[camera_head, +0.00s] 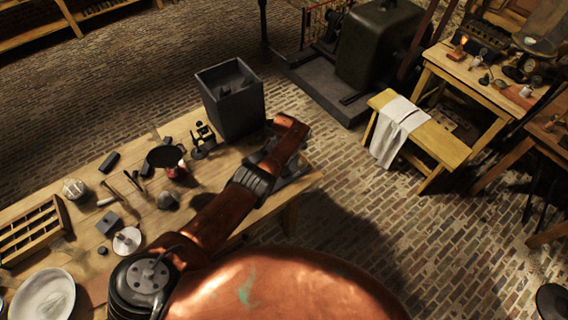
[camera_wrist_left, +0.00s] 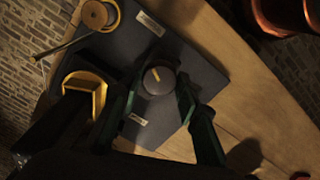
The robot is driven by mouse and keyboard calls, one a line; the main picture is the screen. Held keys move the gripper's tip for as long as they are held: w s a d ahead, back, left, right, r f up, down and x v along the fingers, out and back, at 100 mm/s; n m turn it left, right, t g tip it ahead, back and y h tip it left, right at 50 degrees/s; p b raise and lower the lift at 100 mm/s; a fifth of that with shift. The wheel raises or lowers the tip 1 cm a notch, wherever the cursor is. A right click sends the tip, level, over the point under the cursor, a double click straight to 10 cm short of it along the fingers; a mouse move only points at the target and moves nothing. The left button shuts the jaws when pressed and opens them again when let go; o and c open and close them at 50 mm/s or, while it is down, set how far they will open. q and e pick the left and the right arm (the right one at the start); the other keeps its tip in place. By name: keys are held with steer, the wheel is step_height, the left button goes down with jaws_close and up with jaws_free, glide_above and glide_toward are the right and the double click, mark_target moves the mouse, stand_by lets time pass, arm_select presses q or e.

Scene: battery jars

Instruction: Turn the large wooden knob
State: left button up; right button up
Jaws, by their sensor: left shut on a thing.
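A round, dark grey-brown knob (camera_wrist_left: 158,79) with a pale yellow pointer line sits on a dark board (camera_wrist_left: 190,58) in the left wrist view. My left gripper (camera_wrist_left: 159,90) has its green fingers on either side of this knob and is shut on it. In the head view my copper left arm reaches over the bench and hides the knob and most of the board. A lighter wooden round piece (camera_wrist_left: 96,14) in a brass ring stands at the board's upper left corner, apart from the fingers. My right gripper is not in view.
A brass arch-shaped part (camera_wrist_left: 85,82) is on the board left of the fingers. A dark open box (camera_head: 232,98) stands on the wooden bench (camera_head: 75,213) behind my arm. Small tools, a wooden rack (camera_head: 32,230) and a white dish (camera_head: 42,296) lie to the left.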

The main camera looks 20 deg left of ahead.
arm_select(q)
steer(key=shift+w+r+n, duration=0.25)
steer(key=shift+w+n, duration=0.05)
steer(key=shift+n, duration=0.6)
steer(key=o, duration=1.2)
steer(key=shift+s+f, duration=0.1)
steer(key=shift+s, duration=0.05)
steer(key=shift+c, duration=0.2)
steer(key=shift+d, duration=0.1)
steer(key=shift+r, duration=0.6)
step_height(320, 180, up, 11)
steer(key=shift+f, duration=0.15)
